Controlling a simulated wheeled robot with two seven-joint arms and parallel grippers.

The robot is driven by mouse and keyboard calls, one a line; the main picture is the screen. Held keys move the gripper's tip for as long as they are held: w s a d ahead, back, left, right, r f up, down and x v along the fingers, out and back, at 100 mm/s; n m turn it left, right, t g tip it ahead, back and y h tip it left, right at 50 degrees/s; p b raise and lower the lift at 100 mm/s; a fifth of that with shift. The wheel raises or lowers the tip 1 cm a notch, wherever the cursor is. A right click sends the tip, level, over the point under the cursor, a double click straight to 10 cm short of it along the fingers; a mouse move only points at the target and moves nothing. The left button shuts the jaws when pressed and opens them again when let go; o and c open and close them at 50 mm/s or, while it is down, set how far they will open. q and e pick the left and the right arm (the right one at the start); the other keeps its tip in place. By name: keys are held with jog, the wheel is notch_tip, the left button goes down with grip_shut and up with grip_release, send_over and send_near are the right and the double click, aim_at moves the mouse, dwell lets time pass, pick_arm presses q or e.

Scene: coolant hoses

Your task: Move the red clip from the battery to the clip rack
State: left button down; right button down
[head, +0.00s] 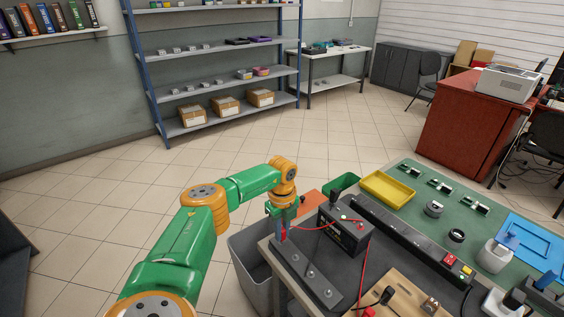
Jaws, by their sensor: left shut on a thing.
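My left gripper (283,232) points down and is shut on the red clip (284,234), mostly hidden by the fingers. It is at the far left end of the clip rack (322,289), a dark bar with several metal studs. I cannot tell whether the clip touches the rack. The black battery (345,232) stands just right of the gripper, apart from it. A red cable (316,227) runs from the clip across the battery's top. A black clip (336,196) appears to sit on the battery's far corner. My right gripper is out of view.
A grey bin (250,272) stands by the table's left edge. A long black bar (408,238) lies right of the battery. A wooden board (402,297) with clips is in front. A yellow tray (388,188) and a green bin (342,184) are behind.

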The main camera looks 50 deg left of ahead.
pick_arm(q)
jog(key=shift+c, duration=2.1)
grip_release()
jog(key=shift+f, duration=0.1)
notch_tip(320, 180, up, 10)
jog(key=p, duration=0.9)
jog(key=shift+f+p, duration=0.25)
jog(key=shift+p, duration=0.05)
jog(key=shift+f, duration=0.25)
